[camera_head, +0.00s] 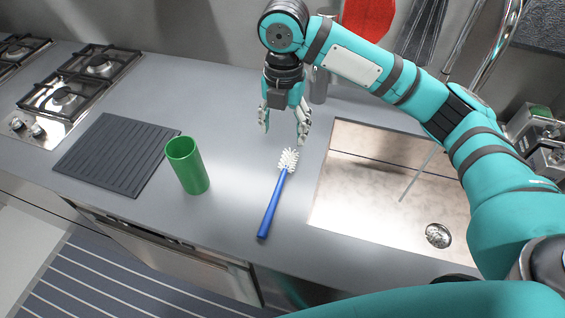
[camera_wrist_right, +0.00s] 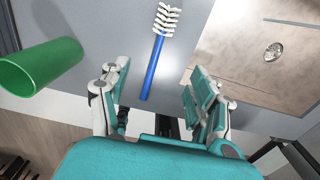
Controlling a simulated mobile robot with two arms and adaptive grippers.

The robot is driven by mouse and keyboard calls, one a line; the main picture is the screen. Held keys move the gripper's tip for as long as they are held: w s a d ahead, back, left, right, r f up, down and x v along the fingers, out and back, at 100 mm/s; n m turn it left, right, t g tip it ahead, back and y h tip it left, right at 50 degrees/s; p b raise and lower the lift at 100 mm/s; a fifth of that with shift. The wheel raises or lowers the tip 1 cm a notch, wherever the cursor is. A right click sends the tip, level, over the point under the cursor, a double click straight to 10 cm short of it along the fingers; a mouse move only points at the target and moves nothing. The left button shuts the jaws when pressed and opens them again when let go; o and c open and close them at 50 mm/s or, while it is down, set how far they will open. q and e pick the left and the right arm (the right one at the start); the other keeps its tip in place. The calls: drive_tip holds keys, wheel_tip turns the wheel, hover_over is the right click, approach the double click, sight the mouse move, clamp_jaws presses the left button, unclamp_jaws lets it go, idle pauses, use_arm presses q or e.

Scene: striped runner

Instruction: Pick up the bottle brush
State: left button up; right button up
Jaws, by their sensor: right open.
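The bottle brush (camera_head: 272,203) lies on the grey counter, left of the sink. It has a blue handle and a white bristle head, which points toward the back. My right gripper (camera_head: 283,135) points down, open and empty, over the counter near the bristle head in the head view. In the right wrist view the brush (camera_wrist_right: 153,68) shows ahead of the open fingers (camera_wrist_right: 158,82), with its handle end near the gap between them. The fingers do not touch it. My left gripper is in neither view.
A green cup (camera_head: 187,166) stands left of the brush, with a dark ribbed mat (camera_head: 117,155) beyond it and a gas hob (camera_head: 75,90) at far left. The sink (camera_head: 345,205) is on the right. The counter around the brush is clear.

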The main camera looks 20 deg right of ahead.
drive_tip(key=p, duration=0.2)
hover_over(283, 174)
drive_tip(key=s, duration=0.1)
wheel_tip(283, 174, down, 7)
drive_tip(key=f, duration=0.2)
drive_tip(key=shift+w+f, duration=0.2)
drive_tip(key=shift+f, duration=1.1)
drive_tip(key=f, duration=0.1)
drive_tip(key=f+p, duration=0.1)
drive_tip(key=f, duration=0.1)
drive_tip(key=f+p, duration=0.1)
drive_tip(key=shift+w+f, duration=0.2)
drive_tip(key=shift+w, duration=0.05)
drive_tip(key=shift+f, duration=0.25)
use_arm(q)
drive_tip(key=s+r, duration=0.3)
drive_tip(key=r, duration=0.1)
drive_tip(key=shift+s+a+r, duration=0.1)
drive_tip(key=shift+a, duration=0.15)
use_arm(e)
clamp_jaws()
